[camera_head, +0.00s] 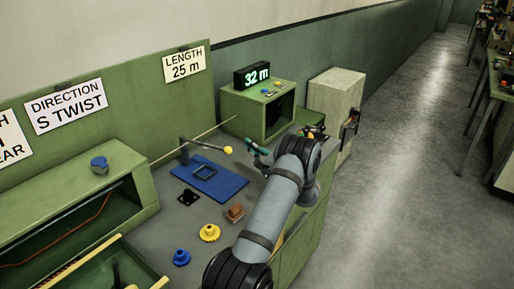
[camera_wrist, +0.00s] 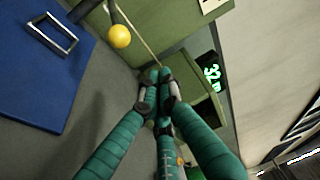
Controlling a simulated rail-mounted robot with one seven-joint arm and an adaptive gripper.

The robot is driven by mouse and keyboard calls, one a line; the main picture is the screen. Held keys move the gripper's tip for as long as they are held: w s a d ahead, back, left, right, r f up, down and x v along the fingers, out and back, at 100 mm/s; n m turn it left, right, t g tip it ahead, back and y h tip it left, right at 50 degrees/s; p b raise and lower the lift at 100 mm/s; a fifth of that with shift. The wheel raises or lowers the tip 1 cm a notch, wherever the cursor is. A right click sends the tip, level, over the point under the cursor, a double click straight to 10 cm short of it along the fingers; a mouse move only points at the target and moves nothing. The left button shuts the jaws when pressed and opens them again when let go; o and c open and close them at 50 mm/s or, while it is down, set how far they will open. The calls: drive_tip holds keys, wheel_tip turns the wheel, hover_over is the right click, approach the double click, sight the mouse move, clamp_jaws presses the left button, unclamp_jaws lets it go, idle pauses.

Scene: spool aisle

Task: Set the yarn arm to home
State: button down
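The yarn arm (camera_head: 205,145) is a thin dark bar on a post at the back of a blue base plate (camera_head: 222,182). It points right and ends in a yellow ball (camera_head: 228,150). The ball also shows at the upper left of the wrist view (camera_wrist: 119,36), with part of the blue plate (camera_wrist: 35,85). My gripper (camera_head: 252,148) is just right of the ball, apart from it. In the wrist view its teal fingers (camera_wrist: 158,76) come together at the tips with nothing seen between them.
A green box with a display reading "32 m" (camera_head: 258,76) stands behind my gripper. A yellow knob (camera_head: 209,233), a blue knob (camera_head: 181,258) and a brown block (camera_head: 235,213) sit on the bench in front. A thin rod or strand (camera_head: 205,139) runs behind the yarn arm.

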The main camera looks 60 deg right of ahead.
drive_tip(key=w, duration=0.1)
drive_tip(key=w+a+p, duration=0.2)
drive_tip(key=shift+w+a+f, duration=0.15)
drive_tip(key=shift+a+f, duration=0.1)
idle(0.4)
